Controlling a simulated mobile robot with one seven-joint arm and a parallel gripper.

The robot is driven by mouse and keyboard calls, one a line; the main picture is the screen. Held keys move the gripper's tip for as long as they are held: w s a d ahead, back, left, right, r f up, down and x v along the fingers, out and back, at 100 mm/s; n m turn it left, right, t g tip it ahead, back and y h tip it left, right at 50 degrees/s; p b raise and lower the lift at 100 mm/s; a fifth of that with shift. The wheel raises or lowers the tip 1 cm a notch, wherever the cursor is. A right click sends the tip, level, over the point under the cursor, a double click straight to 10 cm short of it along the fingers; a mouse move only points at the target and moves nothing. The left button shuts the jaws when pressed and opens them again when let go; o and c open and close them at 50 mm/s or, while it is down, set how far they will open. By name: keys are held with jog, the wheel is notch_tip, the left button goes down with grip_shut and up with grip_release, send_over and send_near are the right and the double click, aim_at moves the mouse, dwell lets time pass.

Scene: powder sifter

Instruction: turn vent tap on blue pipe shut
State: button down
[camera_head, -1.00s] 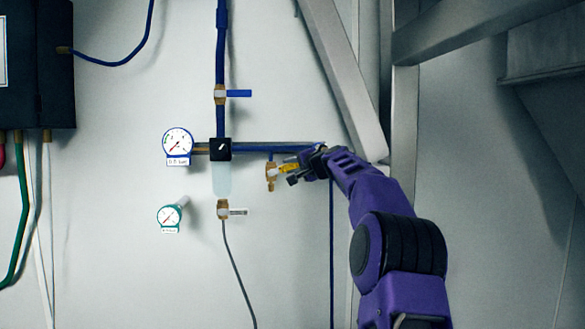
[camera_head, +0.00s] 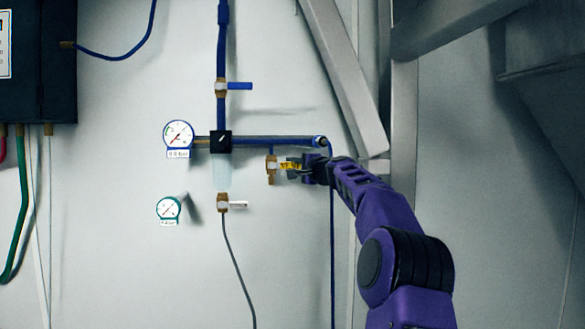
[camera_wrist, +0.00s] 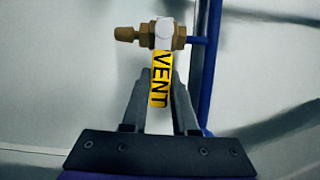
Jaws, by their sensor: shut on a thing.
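The vent tap (camera_head: 271,168) is a small brass valve hanging below the horizontal blue pipe (camera_head: 275,140) on the wall. Its yellow lever (camera_head: 288,166) points right, about level, across the downward line of the valve. In the wrist view the brass body (camera_wrist: 163,38) is at the top, and the yellow lever (camera_wrist: 160,80) marked VENT runs down between the fingers. My gripper (camera_head: 297,167) is shut on the yellow lever from the right. In the wrist view my gripper (camera_wrist: 158,85) has one finger on each side of it, partly behind the lever.
A blue-handled valve (camera_head: 221,87) is on the vertical pipe above. A black regulator block (camera_head: 221,141), a gauge (camera_head: 178,135) and a lower valve (camera_head: 223,203) are left of the tap. A diagonal grey beam (camera_head: 345,75) stands at upper right. The wall below the tap is clear.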

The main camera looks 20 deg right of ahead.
jog(key=c, duration=0.7)
grip_release()
jog(key=s, duration=0.5)
jog(key=s+d, duration=0.1)
jog(key=s, duration=0.5)
jog(key=s+d+b, duration=0.1)
jog(key=s, duration=0.5)
jog(key=shift+s+f, duration=0.1)
jog(key=shift+s, duration=0.05)
